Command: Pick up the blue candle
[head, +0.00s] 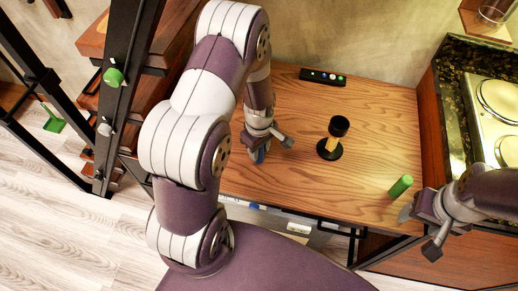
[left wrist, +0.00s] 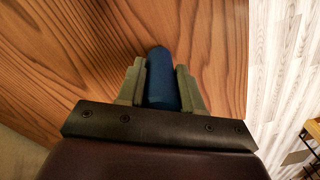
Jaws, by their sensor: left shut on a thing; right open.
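The blue candle (left wrist: 161,78) is between the two fingers of my left gripper (left wrist: 160,85) in the left wrist view, and the fingers are shut on it. In the head view, my left gripper (head: 266,143) is at the left part of the wooden table (head: 300,185), with a small piece of the blue candle (head: 260,155) showing below it. Most of the candle is hidden there by the gripper. I cannot tell whether it touches the tabletop. My right gripper (head: 419,228) is open and empty near the table's front right corner.
A green candle (head: 400,186) stands near the right gripper. A black and wood object on a round base (head: 333,138) stands mid-table. A dark remote-like strip with buttons (head: 323,77) lies at the back. A stove counter (head: 462,110) is right; black stair framing (head: 120,90) is left.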

